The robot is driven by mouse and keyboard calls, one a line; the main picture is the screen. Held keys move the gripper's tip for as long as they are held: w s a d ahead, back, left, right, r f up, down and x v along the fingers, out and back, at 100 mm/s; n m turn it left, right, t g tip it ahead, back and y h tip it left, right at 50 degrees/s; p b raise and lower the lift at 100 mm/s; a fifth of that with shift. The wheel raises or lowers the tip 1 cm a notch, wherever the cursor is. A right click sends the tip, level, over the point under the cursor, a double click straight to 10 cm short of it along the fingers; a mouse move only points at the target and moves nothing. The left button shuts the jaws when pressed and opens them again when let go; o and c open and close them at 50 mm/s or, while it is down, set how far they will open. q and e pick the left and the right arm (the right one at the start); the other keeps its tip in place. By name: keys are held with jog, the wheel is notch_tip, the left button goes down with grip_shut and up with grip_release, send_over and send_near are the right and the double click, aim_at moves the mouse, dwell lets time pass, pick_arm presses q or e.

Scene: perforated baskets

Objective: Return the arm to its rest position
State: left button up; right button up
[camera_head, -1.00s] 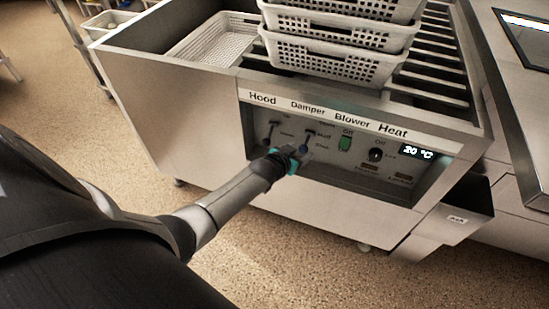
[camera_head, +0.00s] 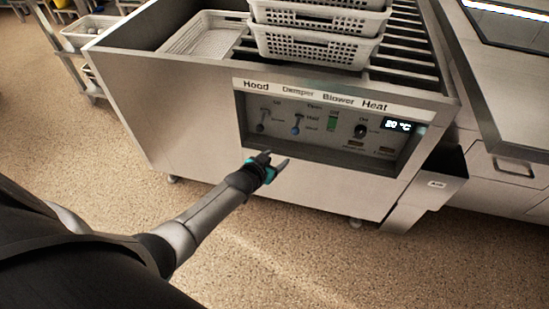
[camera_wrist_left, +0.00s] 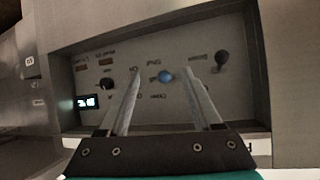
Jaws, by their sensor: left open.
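My left gripper (camera_head: 272,161) is in front of the machine's control panel (camera_head: 330,131), below and to the left of the damper lever. Its fingers are apart and hold nothing. In the left wrist view the two open fingers (camera_wrist_left: 164,98) point toward the panel, with the blue damper knob (camera_wrist_left: 166,76) showing between them, apart from both. My right gripper is out of view.
The steel machine (camera_head: 180,115) carries stacked white perforated baskets (camera_head: 318,45) and a flat one (camera_head: 205,36). A steel unit (camera_head: 500,190) adjoins at the right. The floor (camera_head: 300,265) before the machine is clear.

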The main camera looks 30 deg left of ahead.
pick_arm(q)
jog(key=s+d+f+g+p, duration=0.2)
jog(key=s+p, duration=0.3)
jog(key=s, duration=1)
jog(key=s+d+f+m+g+p, duration=0.1)
jog(key=s+g+p, duration=0.4)
jog(key=s, duration=1.1)
jog(key=s+d+f+g+p, duration=0.4)
jog(key=s+p, duration=0.3)
jog(key=s, duration=0.9)
jog(key=shift+f+m, duration=0.3)
jog(key=shift+f, duration=0.3)
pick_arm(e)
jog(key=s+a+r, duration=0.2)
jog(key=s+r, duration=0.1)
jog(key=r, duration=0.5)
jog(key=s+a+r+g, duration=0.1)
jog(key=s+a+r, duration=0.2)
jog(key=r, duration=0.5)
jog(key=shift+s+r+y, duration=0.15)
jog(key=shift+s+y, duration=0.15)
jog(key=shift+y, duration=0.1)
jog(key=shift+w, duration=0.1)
pick_arm(q)
jog(key=shift+w, duration=0.1)
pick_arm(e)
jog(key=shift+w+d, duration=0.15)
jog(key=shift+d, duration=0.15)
